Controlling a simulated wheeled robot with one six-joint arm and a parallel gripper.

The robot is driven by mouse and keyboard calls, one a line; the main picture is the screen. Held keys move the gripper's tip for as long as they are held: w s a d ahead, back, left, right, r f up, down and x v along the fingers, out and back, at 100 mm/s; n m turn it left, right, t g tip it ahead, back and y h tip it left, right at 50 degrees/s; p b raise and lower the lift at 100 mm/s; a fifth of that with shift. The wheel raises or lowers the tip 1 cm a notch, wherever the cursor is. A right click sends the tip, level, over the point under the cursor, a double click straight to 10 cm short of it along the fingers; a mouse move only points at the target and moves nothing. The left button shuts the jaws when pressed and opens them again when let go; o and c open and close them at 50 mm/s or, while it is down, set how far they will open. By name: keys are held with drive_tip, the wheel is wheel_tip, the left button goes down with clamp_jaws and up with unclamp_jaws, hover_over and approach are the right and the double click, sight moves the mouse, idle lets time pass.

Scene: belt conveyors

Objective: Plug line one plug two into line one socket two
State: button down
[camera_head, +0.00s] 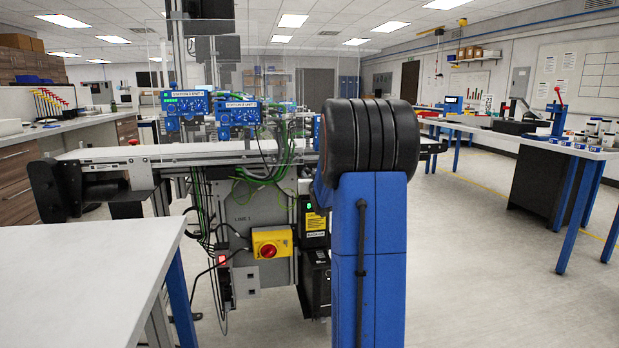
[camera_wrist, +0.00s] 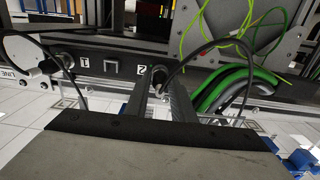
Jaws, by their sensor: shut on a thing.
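In the wrist view my gripper (camera_wrist: 161,90) is shut on a dark plug (camera_wrist: 159,77), with one finger on each side of it. A black cable loops from the plug up to the right. The plug is at the socket position marked 2 on a black socket strip (camera_wrist: 90,60). The fingers and plug cover that socket, so I cannot tell whether the plug is in it or just in front. Another plug (camera_wrist: 62,63) with a black cable is at the position marked 1. In the head view my gripper is hidden.
Green cables (camera_wrist: 228,88) and thin yellow-green wires lie close to the right of my gripper. In the head view the conveyor (camera_head: 190,150) stands ahead, with a yellow box with a red knob (camera_head: 271,243) below it. A white table (camera_head: 80,275) is at near left; floor is open at right.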

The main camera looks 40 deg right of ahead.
drive_tip(key=c, duration=1.4)
unclamp_jaws()
drive_tip(key=shift+c, duration=0.2)
drive_tip(key=v, duration=1.7)
drive_tip(key=shift+s, duration=0.2)
